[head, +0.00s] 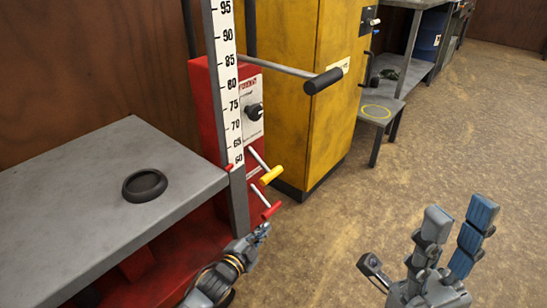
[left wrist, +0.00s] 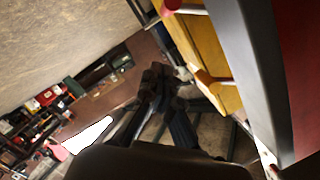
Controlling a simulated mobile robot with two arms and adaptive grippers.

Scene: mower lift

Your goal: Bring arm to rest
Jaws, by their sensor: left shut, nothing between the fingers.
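My left gripper (head: 260,234) is at the lower middle of the head view, close to the red-tipped lever (head: 271,211). Its fingers are together with nothing between them. The left wrist view shows the dark fingers (left wrist: 156,85) at the middle, with the yellow-tipped lever (left wrist: 212,86) to their right. My right gripper (head: 420,245) is at the lower right of the head view, over bare floor. Its blue-padded fingers point up and stand apart from the thumb, and nothing shows between them.
A grey lift platform (head: 80,185) with a black ring (head: 144,185) lies at left. A numbered scale (head: 229,90) stands before a red control box (head: 252,110). A black-handled bar (head: 323,81) sticks out before a yellow cabinet (head: 290,140). The brown floor (head: 400,180) at right is clear.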

